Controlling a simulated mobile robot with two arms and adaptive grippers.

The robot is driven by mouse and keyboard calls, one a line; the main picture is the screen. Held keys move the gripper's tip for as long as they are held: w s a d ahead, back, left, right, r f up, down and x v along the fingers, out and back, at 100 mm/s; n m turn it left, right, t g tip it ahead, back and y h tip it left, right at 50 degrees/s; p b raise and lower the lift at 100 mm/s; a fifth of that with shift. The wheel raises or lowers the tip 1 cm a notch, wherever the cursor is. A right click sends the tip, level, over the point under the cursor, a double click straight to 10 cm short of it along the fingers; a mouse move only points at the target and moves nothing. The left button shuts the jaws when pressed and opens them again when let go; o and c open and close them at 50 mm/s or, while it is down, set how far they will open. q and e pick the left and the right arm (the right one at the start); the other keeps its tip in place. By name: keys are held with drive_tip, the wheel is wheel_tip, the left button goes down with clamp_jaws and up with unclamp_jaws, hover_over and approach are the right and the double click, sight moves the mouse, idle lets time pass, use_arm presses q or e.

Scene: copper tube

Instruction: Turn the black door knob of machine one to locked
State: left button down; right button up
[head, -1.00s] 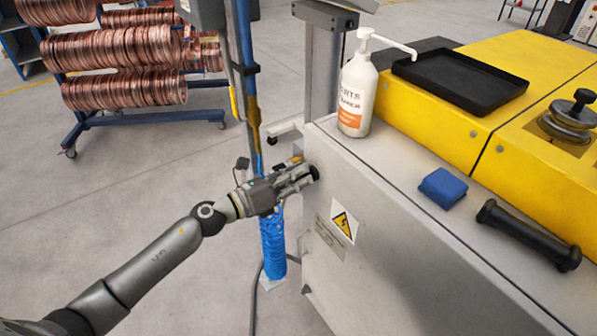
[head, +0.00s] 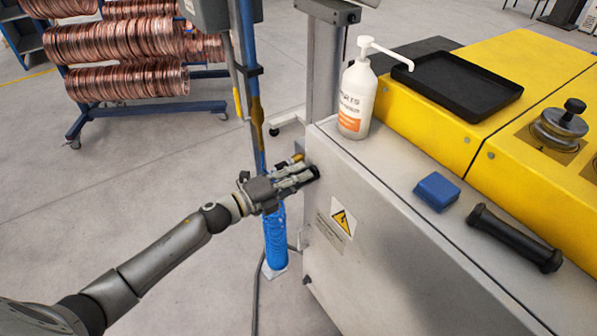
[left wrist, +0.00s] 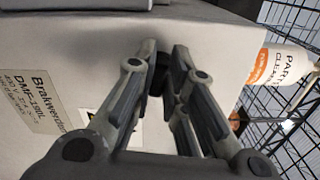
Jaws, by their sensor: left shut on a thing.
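The black door knob (head: 315,171) sits on the grey front panel of the machine (head: 375,235), near its upper left edge. My left gripper (head: 308,175) comes in from the left, with its fingers closed around the knob. In the left wrist view, the dark knob (left wrist: 157,80) shows between the fingers of my left gripper (left wrist: 164,75), against the pale panel. The fingers hide part of the knob, and I cannot read its turn angle. My right gripper is not in view.
On the machine top are a white pump bottle (head: 357,100), a black tray (head: 457,88), a blue block (head: 437,191) and a black handle (head: 513,237). A blue post and coiled hose (head: 275,235) stand close beside my left gripper. A copper coil rack (head: 125,60) stands behind.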

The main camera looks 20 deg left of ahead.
use_arm(q)
drive_tip(key=shift+n+p, duration=0.3)
drive_tip(key=shift+n, duration=0.6)
drive_tip(key=shift+f, duration=0.1)
drive_tip(key=c, duration=1.5)
unclamp_jaws()
drive_tip(key=v, duration=1.2)
